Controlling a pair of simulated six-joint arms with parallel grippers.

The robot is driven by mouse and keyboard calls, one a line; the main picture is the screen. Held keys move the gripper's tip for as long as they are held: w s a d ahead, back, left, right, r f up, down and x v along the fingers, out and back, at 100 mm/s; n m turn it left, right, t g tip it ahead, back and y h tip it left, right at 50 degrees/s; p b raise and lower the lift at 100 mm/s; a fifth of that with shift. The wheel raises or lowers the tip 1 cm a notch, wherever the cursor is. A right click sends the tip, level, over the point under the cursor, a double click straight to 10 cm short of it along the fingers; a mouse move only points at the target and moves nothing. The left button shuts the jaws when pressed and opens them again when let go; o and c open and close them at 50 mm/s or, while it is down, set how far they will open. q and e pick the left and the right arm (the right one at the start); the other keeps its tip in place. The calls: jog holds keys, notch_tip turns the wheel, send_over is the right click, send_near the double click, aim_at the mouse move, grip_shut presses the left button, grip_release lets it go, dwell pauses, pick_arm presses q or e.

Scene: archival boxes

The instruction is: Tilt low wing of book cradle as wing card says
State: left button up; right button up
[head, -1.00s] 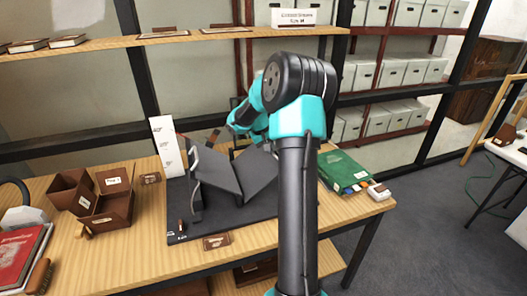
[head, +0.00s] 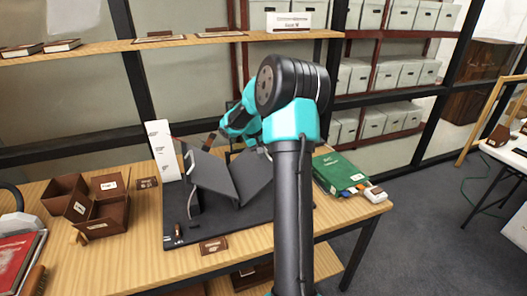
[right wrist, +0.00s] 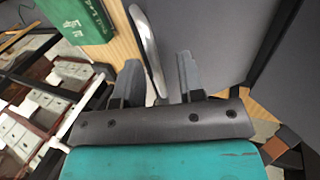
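The book cradle has two dark grey wings, left (head: 213,173) and right (head: 254,172), sloping in a V on a dark base (head: 235,222). A metal handle (head: 190,165) stands at the left wing. My right gripper (right wrist: 158,65) is open. In the right wrist view a curved metal handle (right wrist: 147,40) runs between its two fingers beside a grey panel (right wrist: 205,35); I cannot tell whether they touch it. In the head view my right arm hides part of the right wing. A small brown card (head: 213,246) lies at the base's front; its text is unreadable. My left gripper is out of view.
A tall white card (head: 163,150) stands behind the cradle's left side. Brown boxes (head: 100,212) sit left on the table. A green book (head: 338,172) lies to the right, also in the right wrist view (right wrist: 78,18). Shelves with grey boxes stand behind.

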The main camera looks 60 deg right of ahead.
jog(key=v, duration=1.7)
jog(key=shift+r, duration=0.25)
